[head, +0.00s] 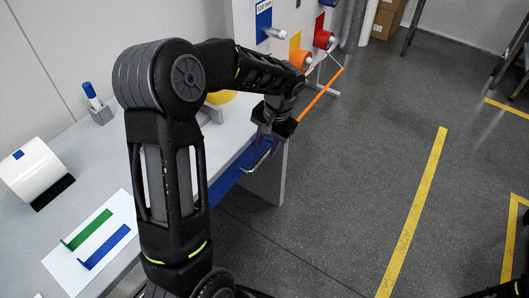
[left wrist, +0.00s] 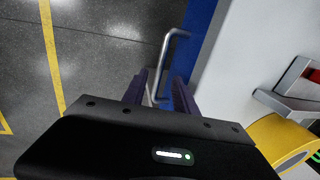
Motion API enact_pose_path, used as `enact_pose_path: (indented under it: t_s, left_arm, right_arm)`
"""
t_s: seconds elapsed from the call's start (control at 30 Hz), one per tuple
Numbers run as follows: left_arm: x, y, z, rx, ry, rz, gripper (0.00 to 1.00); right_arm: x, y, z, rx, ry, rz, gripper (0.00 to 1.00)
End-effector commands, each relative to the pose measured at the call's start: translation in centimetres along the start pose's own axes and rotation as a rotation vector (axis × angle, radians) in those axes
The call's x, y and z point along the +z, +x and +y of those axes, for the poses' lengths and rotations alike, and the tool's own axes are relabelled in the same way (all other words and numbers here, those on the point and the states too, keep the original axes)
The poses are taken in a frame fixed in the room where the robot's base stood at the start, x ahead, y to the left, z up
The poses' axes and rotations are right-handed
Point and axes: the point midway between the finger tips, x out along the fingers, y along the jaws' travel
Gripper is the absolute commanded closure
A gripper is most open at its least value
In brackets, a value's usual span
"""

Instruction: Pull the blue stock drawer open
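The blue stock drawer (head: 225,181) is under the front edge of the table, and its blue front (left wrist: 201,35) also shows in the left wrist view. Its silver bar handle (head: 257,163) sticks out from that front; it also shows in the left wrist view (left wrist: 166,50). My left gripper (head: 263,143) is at the handle, with its purple fingers (left wrist: 159,84) apart. The bar runs down into the gap between the fingers, and I see no clear grip on it. My arm hides part of the drawer in the head view.
A white cylinder (head: 34,171), a blue-capped marker in a holder (head: 101,114) and a white sheet with green and blue strips (head: 72,270) are on the table (head: 92,160). An orange rod (head: 321,94) sticks out beyond my gripper. The floor (head: 340,190) right of the drawer is clear.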

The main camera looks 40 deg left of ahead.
Motion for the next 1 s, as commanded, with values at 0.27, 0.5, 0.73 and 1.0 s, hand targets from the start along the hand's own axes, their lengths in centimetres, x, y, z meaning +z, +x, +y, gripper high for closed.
enact_pose_path:
  t_s: [0.27,0.5,0.73,1.0]
  left_arm:
    - [0.1,3.9,0.0,0.0,0.0,-0.003,0.66]
    - [0.0,4.4,0.0,0.001,-0.001,0.0,0.66]
    - [0.0,4.4,0.0,0.001,-0.001,0.0,0.76]
    - [0.0,4.3,0.0,0.001,-0.001,0.0,0.98]
  right_arm:
    - [0.0,0.1,0.0,0.0,0.0,0.0,0.64]
    - [0.0,0.1,0.0,0.0,0.0,0.0,0.64]
    - [0.0,0.1,0.0,0.0,0.0,0.0,0.64]
    - [0.0,0.1,0.0,0.0,0.0,0.0,0.64]
